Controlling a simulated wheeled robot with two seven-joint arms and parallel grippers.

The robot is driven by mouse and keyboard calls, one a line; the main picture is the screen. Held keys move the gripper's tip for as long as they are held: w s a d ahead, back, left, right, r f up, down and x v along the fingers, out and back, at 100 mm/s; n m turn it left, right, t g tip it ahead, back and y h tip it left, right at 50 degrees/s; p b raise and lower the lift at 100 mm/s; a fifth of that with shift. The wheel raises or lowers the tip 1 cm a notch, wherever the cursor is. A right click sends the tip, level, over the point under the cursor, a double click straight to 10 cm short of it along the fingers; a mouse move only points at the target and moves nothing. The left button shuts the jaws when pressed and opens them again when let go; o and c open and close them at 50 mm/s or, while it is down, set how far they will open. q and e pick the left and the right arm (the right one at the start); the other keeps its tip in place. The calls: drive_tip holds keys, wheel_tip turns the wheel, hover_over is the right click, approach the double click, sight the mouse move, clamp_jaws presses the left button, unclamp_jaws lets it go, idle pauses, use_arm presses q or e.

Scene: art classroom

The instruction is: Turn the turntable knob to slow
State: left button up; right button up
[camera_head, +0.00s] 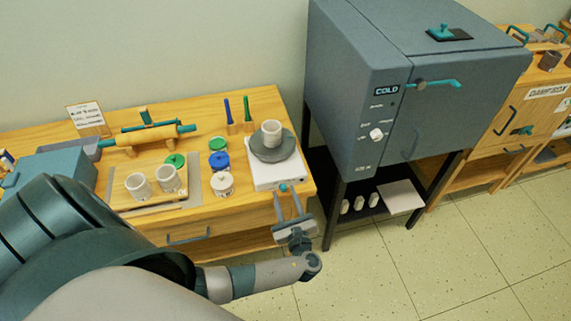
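The turntable (264,178) is a white base with a grey round wheel head (270,149) on the right of the wooden table. A pale cup (271,133) stands on the wheel head. A small teal knob (283,187) is on the base's front side. My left gripper (287,192) is in front of the base with its fingers apart, pointing at it. The knob appears between or just beyond the fingertips; I cannot tell whether they touch it. The knob's setting is too small to read. My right gripper is not in view.
Two pale cups (138,185) stand on a board further left. Blue and green upright tools (228,112) are behind. A grey kiln (350,90) stands close on the right. The floor in front is clear.

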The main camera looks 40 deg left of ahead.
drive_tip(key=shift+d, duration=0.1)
use_arm(q)
clamp_jaws()
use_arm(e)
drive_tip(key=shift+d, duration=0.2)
use_arm(q)
drive_tip(key=shift+m, duration=0.3)
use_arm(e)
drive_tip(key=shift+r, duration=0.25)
use_arm(q)
drive_tip(key=shift+r+m+p, duration=0.15)
drive_tip(key=shift+m+p, duration=0.95)
drive_tip(key=shift+p, duration=0.05)
drive_tip(key=m+p, duration=0.1)
drive_tip(key=m, duration=0.1)
drive_tip(key=shift+m+p, duration=0.75)
drive_tip(key=shift+m, duration=0.35)
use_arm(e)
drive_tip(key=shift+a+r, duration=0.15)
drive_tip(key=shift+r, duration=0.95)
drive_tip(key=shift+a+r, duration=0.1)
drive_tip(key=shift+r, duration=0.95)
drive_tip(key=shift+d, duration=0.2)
